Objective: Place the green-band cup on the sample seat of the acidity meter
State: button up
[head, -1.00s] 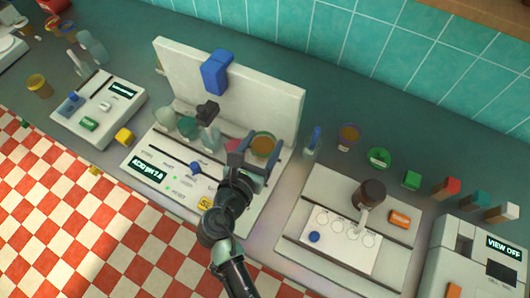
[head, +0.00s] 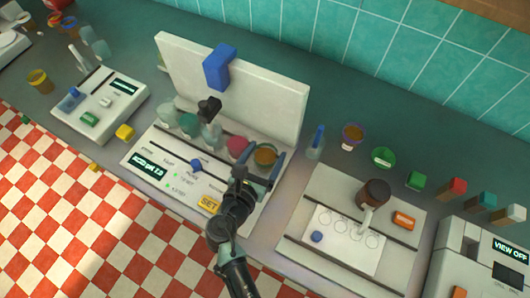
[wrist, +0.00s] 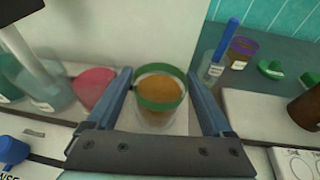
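The green-band cup (wrist: 160,93) holds orange-brown contents and stands upright between my gripper's fingertips (wrist: 160,78), which meet its band on both sides. In the head view the cup (head: 265,156) and my gripper (head: 265,160) are at the right end of the acidity meter (head: 185,190), in front of its white back panel. The wrist view shows a pale surface just under the cup. The sample seat is mostly hidden by the cup and fingers, and I cannot tell whether the cup touches it.
A pink vessel (head: 237,147) stands close left of the cup, with glass vessels (head: 188,124) beyond. A clear holder with a blue stick (head: 316,143) is close right. Farther right are a purple-band cup (head: 352,136), a green round item (head: 383,158) and another device (head: 345,240).

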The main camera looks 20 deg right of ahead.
jog(key=shift+r, duration=0.25)
jog(key=v, duration=1.2)
jog(key=w+a+r+m+t+y, duration=0.1)
jog(key=w+r+m+t+y, duration=0.1)
jog(key=w+r+m, duration=0.6)
jog(key=w+a+r+m+t+y, duration=0.2)
jog(key=r+m+t, duration=0.1)
jog(key=r, duration=0.9)
jog(key=w+a+r+m+t+y, duration=0.1)
jog(key=w+r+m+t, duration=0.1)
jog(key=w+r+m, duration=0.6)
jog(key=s+r+m+t+y, duration=0.2)
jog(key=s+r, duration=0.3)
jog(key=r, duration=0.6)
jog(key=s+a+r+m+t+y, duration=0.1)
jog(key=s+r+m+t, duration=0.2)
jog(key=r, duration=0.8)
jog(key=s+a+r+m+t+y, duration=0.1)
jog(key=s+r+t, duration=0.4)
jog(key=r, duration=0.6)
jog(key=shift+s+m+y, duration=0.8)
jog(key=shift+s+m, duration=0.1)
jog(key=shift+s, duration=0.25)
jog(key=shift+b, duration=0.3)
